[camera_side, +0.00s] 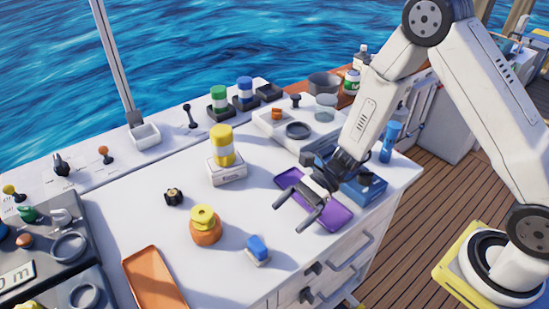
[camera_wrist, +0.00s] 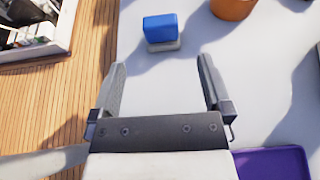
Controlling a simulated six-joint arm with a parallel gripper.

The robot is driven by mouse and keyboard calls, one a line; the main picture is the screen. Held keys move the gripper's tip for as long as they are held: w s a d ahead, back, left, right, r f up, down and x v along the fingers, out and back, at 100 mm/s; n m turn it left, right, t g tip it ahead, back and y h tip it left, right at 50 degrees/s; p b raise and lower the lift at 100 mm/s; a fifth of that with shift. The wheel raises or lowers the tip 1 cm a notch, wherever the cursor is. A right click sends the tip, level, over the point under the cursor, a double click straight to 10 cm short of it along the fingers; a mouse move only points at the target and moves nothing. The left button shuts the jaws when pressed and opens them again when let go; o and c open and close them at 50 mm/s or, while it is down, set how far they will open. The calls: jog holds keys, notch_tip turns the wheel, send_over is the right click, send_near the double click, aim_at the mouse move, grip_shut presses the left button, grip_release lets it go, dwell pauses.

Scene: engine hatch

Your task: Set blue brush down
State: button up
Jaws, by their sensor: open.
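The blue brush (camera_side: 258,248) rests on the white counter near its front edge, with its pale base down. It also shows upright in the wrist view (camera_wrist: 161,30), beyond my fingertips. My gripper (camera_side: 294,214) is open and empty above the counter, to the right of the brush and apart from it. In the wrist view my gripper (camera_wrist: 162,75) has its two fingers spread wide with bare counter between them.
A purple tray (camera_side: 338,214) lies beneath my gripper. An orange jar (camera_side: 205,228) stands left of the brush, and an orange tray (camera_side: 155,282) lies farther left. The counter around the brush is clear.

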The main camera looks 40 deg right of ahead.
jog(key=shift+s+d+r+n, duration=0.1)
jog(key=shift+s+n, duration=0.2)
jog(key=shift+s, duration=0.05)
jog(key=s+d+n+g+h, duration=0.1)
jog(key=s+d+n+h, duration=0.1)
jog(key=s+d+r+n+h, duration=0.1)
jog(key=s+d+n+h, duration=0.1)
jog(key=s+d+n+g+h, duration=0.1)
jog(key=s+n+h, duration=0.1)
jog(key=n, duration=0.1)
jog(key=shift+d+r+g, duration=0.3)
jog(key=shift+d+r, duration=0.1)
jog(key=d+r+n+t+h, duration=0.5)
jog(key=d+n+h, duration=0.2)
jog(key=d+n, duration=0.2)
jog(key=shift+d+r+n, duration=0.2)
jog(key=shift+d+n, duration=0.15)
jog(key=shift+n, duration=0.35)
